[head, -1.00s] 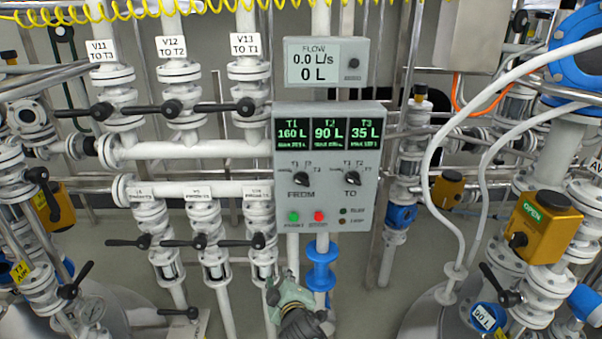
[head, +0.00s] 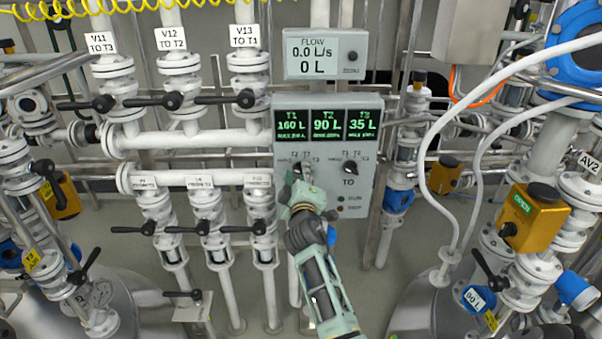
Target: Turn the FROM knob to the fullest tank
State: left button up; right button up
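The grey control panel (head: 283,152) stands in the middle of the head view. Its displays read T1 160 L (head: 291,125), T2 90 L (head: 326,125) and T3 35 L (head: 362,125), so T1 shows the largest volume. The FROM knob (head: 297,168) is mostly hidden behind my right gripper (head: 303,180), whose fingers are at the knob. I cannot tell whether they are closed on it. The TO knob (head: 350,167) is uncovered to its right. My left gripper is not in view.
A flow meter (head: 325,55) above the panel reads 0.0 L/s and 0 L. Valves with black handles (head: 172,101) and white pipes fill the left. White hoses (head: 432,170) and a yellow actuator (head: 533,218) are at right.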

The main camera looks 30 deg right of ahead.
jog(key=shift+w+d+f, duration=0.1)
jog(key=shift+w+d, duration=0.05)
jog(key=shift+w, duration=0.1)
grip_shut()
dwell(0.5)
jog(key=shift+m+b, duration=2.1)
jog(key=shift+m, duration=1.7)
